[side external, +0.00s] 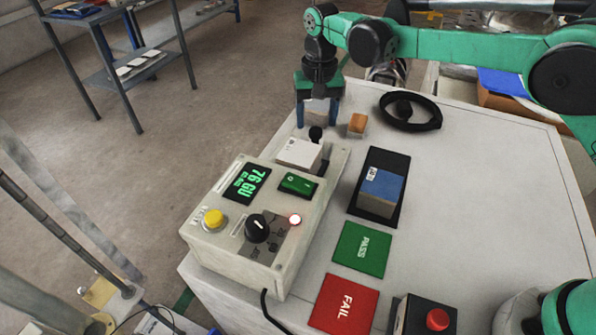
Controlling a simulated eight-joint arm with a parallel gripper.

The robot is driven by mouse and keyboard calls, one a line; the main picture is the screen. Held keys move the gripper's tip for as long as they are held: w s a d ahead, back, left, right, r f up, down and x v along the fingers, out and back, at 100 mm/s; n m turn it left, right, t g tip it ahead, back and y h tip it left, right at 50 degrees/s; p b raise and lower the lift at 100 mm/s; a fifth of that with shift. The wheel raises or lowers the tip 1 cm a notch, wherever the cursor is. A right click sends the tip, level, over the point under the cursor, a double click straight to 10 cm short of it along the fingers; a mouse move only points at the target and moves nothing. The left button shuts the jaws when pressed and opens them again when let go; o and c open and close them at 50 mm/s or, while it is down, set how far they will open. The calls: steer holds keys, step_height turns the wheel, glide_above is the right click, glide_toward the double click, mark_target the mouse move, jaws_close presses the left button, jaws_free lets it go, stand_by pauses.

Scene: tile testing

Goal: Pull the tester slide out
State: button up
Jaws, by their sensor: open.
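The tester (215,245) is a cream box on the left of the white table, with a green lit display (246,184), a yellow button, a black dial and a red lamp. At its far end is the slide area, with a white block (299,153) and a small black knob (316,132) behind it. My gripper (319,122) points down with its blue fingers spread, at the far end of the tester. It appears just behind or above the knob. I cannot tell the exact gap. Nothing is visibly held between the fingers.
An orange-topped block (357,123) stands close to the right of my gripper. A black ring (411,111) lies beyond it. A blue-topped block (381,188) sits on a black pad. Green PASS (361,249) and red FAIL (343,304) mats and a red button (437,319) lie nearer. The table's right side is clear.

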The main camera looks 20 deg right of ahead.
steer(key=shift+r, duration=2.1)
steer(key=shift+s+d+r, duration=0.1)
steer(key=shift+d+r, duration=0.1)
steer(key=shift+r, duration=0.1)
steer(key=s+d+r+n+t, duration=0.2)
steer(key=s+d+r+t, duration=0.45)
steer(key=s, duration=0.65)
steer(key=s+d+f+n, duration=0.1)
steer(key=s+d+f, duration=0.2)
steer(key=s+d, duration=0.2)
steer(key=shift+s+f+t, duration=0.3)
steer(key=shift+s+t, duration=0.05)
steer(key=shift+s, duration=0.2)
